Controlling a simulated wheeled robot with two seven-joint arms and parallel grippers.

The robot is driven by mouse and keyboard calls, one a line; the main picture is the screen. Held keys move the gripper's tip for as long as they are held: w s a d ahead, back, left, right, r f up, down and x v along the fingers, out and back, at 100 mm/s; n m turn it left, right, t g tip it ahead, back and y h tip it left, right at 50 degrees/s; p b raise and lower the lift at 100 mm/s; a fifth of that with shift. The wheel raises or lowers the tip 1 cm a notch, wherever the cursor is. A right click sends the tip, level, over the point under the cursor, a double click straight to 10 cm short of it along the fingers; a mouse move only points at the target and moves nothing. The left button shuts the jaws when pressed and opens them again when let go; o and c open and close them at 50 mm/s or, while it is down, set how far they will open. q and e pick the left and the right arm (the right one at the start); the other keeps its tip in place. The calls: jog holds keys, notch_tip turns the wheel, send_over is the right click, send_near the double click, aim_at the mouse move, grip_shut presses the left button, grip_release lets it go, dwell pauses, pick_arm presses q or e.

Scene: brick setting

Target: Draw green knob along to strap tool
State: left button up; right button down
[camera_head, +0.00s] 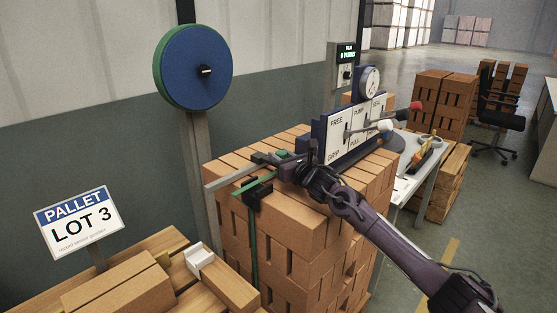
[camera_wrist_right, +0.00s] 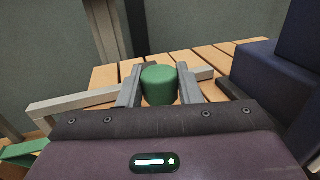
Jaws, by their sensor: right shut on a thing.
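The green knob (camera_wrist_right: 159,85) stands between the two fingers of my right gripper (camera_wrist_right: 160,88) in the right wrist view, and the gripper is shut on it. In the head view my right gripper (camera_head: 284,163) is over the top of the brick stack, and the knob is hard to make out there. The strap tool (camera_head: 352,136) is a blue unit with white panels marked FREE, PUMP, SEAL and a round dial, just right of the gripper. A green strap (camera_head: 252,235) runs down the stack's front from a black corner piece (camera_head: 258,194). My left gripper is not in view.
A grey rail (camera_head: 228,178) lies left of my gripper, beside a post with a blue strap reel (camera_head: 196,68). The brick stack (camera_head: 300,222) is below. A white-topped table (camera_head: 408,180) with tools stands to the right.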

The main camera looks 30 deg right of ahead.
jog(key=c, duration=1)
grip_release()
jog(key=shift+c, duration=0.2)
jog(key=shift+s, duration=0.1)
jog(key=shift+s+d+f, duration=0.1)
jog(key=shift+s, duration=0.2)
jog(key=s, duration=0.2)
jog(key=s+b, duration=0.1)
jog(key=s, duration=0.3)
jog(key=shift+d, duration=0.3)
jog(key=shift+s, duration=0.5)
